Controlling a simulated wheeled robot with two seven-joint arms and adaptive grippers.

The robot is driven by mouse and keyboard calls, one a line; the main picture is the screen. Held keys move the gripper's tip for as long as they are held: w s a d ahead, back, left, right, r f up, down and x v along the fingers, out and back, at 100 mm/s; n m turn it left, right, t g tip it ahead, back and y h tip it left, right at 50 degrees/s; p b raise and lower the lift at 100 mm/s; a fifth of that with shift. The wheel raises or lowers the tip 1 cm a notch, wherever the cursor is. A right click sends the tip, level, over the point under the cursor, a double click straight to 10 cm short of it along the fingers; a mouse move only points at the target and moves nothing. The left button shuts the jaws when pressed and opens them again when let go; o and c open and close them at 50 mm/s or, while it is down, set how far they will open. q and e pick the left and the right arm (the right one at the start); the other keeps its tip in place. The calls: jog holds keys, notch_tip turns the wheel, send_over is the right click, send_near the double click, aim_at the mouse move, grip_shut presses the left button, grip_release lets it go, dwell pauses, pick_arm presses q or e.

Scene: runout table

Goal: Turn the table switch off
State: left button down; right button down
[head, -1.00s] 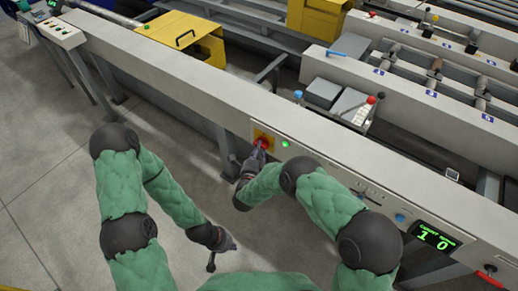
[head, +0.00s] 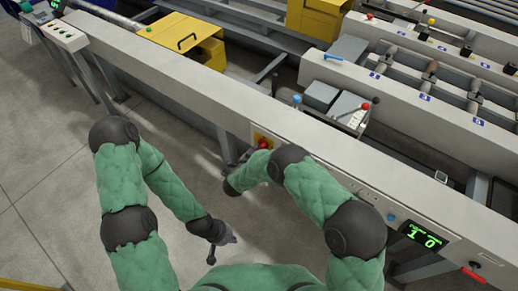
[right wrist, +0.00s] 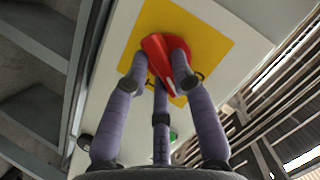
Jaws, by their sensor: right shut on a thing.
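The table switch is a red rotary handle (head: 263,143) on a yellow plate (right wrist: 205,35) on the table's front face. In the right wrist view the red handle (right wrist: 157,47) has a white stripe and sits between the fingers of my right gripper (right wrist: 160,62). That gripper is shut on the handle. In the head view my right gripper (head: 254,152) is partly hidden by its own arm. A green lamp (right wrist: 173,135) shows near the plate in the right wrist view, partly behind the fingers. My left gripper (head: 223,246) is low over the floor, empty, its fingers spread.
The long pale table (head: 180,80) runs diagonally across. A green count display (head: 424,236) and a blue button (head: 391,217) are on its front, right of the switch. A yellow guard box (head: 185,35) stands behind it. Floor left of my arms is clear.

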jog(key=shift+w+a+r+n+g+h+p, duration=0.1)
jog(key=shift+n+g+h+p, duration=0.45)
jog(key=shift+n, duration=0.45)
jog(key=shift+a+r+n+g+h+p, duration=0.1)
jog(key=shift+n+g+h+p, duration=0.4)
jog(key=shift+n, duration=0.5)
jog(key=c, duration=1)
grip_release()
jog(key=shift+d, duration=0.1)
jog(key=shift+c, duration=0.2)
jog(key=v, duration=0.7)
jog(key=shift+a, duration=0.2)
